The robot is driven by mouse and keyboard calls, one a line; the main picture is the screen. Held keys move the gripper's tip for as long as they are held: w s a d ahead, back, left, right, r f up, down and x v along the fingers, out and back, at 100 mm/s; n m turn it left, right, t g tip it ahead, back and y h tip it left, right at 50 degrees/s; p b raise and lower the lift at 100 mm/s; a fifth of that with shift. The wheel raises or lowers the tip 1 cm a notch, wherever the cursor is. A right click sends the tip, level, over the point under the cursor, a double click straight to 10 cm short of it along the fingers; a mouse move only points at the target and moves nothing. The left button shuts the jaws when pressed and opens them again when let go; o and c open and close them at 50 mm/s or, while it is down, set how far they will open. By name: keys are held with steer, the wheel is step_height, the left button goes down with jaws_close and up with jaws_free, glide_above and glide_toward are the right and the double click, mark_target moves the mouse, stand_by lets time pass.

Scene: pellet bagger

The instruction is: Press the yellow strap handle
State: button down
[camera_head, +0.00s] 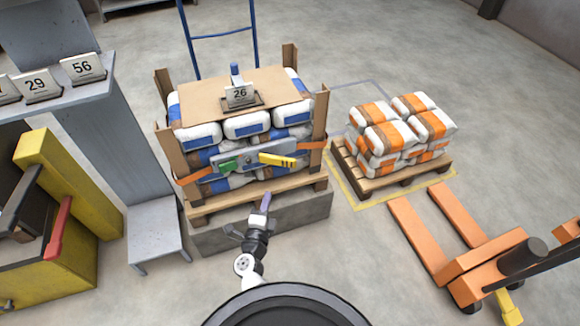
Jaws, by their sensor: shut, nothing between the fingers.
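The yellow strap handle (277,160) sits on the right part of a grey strap plate (236,164) across the front of a stack of blue-and-white bags. An orange strap (310,146) runs from the plate around the stack's corner posts. A green part (229,165) is on the same plate, left of the handle. My gripper (265,203) is shut and empty, below the handle and in front of the pallet's lower edge. It appears apart from the handle.
A sign marked 26 (240,95) stands on the stack's cardboard top. A second pallet of orange-and-white bags (404,131) stands right, near an orange pallet jack (460,262). A yellow machine with a red lever (59,229) is at left. Floor between is clear.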

steer(key=shift+s+d+f+g+h, duration=0.15)
steer(key=shift+s+d+f, duration=0.05)
steer(key=shift+d+f, duration=0.35)
steer(key=shift+s+d+f+g+h, duration=0.15)
steer(key=shift+s+d+f, duration=0.05)
steer(key=shift+d+f, duration=0.3)
glide_toward(286, 164)
steer(key=x, duration=0.7)
steer(key=shift+b, duration=0.4)
steer(key=shift+s, duration=0.1)
